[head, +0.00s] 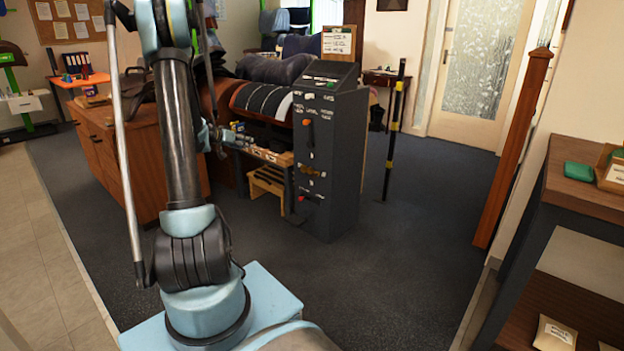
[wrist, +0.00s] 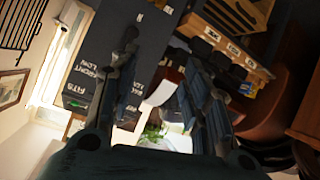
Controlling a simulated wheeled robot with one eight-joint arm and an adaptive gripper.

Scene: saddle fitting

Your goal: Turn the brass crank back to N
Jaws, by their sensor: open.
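The dark grey control cabinet (head: 335,150) stands mid-scene in the head view, with levers and white labels on its front face. Small brass-coloured parts (head: 312,172) show low on that face; they look like the brass crank, but its angle is too small to read. My gripper (head: 232,136) is left of the cabinet, apart from it. In the wrist view my gripper (wrist: 160,55) is open and empty, with the labelled cabinet (wrist: 110,70) appearing tilted behind the left finger. A white N-like mark shows near the top. The crank is not clearly visible there.
An orange lever (head: 309,131) and a red knob (head: 301,198) are on the cabinet front. A wooden workbench (head: 100,150) stands left, and a striped saddle form (head: 262,100) behind my gripper. A black-and-yellow pole (head: 393,125) stands right. Dark floor in front is clear.

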